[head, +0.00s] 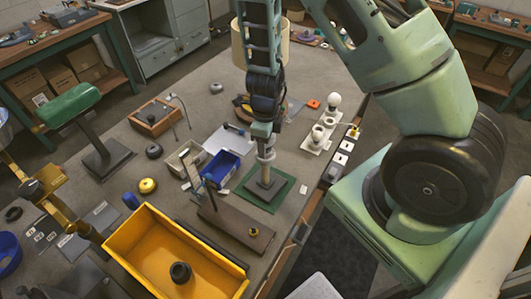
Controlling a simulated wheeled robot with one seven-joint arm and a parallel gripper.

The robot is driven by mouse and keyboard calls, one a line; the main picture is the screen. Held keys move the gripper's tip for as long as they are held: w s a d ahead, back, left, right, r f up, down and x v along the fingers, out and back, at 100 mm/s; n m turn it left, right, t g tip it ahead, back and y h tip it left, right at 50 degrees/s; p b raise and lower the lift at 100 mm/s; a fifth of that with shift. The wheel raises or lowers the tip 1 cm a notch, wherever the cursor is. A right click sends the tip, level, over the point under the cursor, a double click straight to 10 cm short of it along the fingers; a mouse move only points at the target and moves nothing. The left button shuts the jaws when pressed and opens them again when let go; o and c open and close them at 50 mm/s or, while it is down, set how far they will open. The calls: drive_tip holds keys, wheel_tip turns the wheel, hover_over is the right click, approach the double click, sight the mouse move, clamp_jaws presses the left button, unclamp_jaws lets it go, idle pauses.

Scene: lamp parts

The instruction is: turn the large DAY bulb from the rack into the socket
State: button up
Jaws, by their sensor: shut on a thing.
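My gripper (265,143) points straight down near the middle of the table, above a grey lamp post. It is shut on a small pale piece that looks like a bulb; the fingers cover most of it and its label cannot be read. The post's socket end (266,160) is right below the fingers; contact between piece and socket cannot be made out. The post stands upright on a square base (265,187) on a green mat (284,194). The white rack (312,146) lies to the right, with a round white bulb (334,101) at its far end and smaller white pieces nearer.
A blue bin (221,167) stands left of the mat, and a large yellow tray (150,245) holding a black ring (180,272) is at front left. A brown board (235,225) lies in front of the mat. A cream lampshade (240,50) stands behind my arm.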

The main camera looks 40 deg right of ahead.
drive_tip(key=shift+m, duration=0.8)
drive_tip(key=shift+p, duration=0.3)
drive_tip(key=m+p, duration=0.1)
drive_tip(key=m, duration=0.2)
drive_tip(key=shift+p, duration=0.3)
drive_tip(key=shift+f+m+p, duration=0.1)
drive_tip(key=shift+m+p, duration=0.65)
drive_tip(key=shift+m, duration=1.15)
drive_tip(key=shift+m+p, duration=0.35)
drive_tip(key=shift+m, duration=0.35)
drive_tip(key=o, duration=0.9)
